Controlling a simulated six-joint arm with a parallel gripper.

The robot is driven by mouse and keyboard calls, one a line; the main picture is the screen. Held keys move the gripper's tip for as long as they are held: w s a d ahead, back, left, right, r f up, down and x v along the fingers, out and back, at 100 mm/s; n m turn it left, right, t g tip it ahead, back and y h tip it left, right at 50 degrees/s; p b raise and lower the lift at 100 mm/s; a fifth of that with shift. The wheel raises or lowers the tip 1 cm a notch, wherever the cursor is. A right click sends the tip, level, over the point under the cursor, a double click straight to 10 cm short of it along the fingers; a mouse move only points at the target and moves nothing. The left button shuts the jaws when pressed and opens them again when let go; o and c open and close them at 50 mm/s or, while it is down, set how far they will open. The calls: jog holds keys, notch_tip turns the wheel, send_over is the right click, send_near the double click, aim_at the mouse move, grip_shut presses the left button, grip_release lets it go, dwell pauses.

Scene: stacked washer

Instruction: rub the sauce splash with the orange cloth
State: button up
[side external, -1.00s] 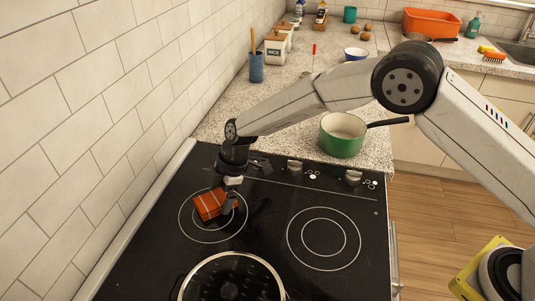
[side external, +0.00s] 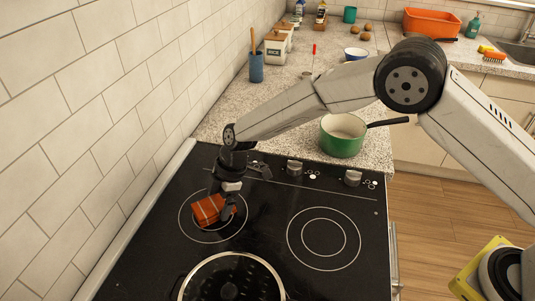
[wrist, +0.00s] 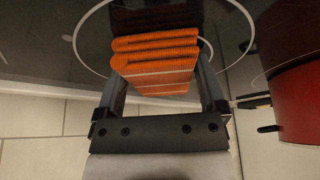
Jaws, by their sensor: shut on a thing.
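The orange cloth (side external: 208,210) is a folded block with pale stripes, over the back-left burner ring of the black cooktop (side external: 265,215). In the wrist view the folded cloth (wrist: 155,60) sits between my two fingers. My gripper (side external: 229,208) is shut on it and points down, low over the glass. I cannot tell whether the cloth's underside touches the cooktop. I cannot make out the sauce splash in either view; the cloth or gripper may hide it.
A glass-lidded pot (side external: 232,278) stands at the cooktop's front; a red pot side (wrist: 298,100) shows in the wrist view. A green saucepan (side external: 342,136) stands on the counter behind. The tiled wall (side external: 95,130) runs along the left. The right burner ring (side external: 323,238) is clear.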

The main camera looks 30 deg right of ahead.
jog(key=shift+s+a, duration=0.9)
jog(key=shift+s, duration=0.05)
jog(key=shift+w+d+f, duration=0.1)
jog(key=shift+w+d, duration=2.6)
notch_tip(320, 180, up, 8)
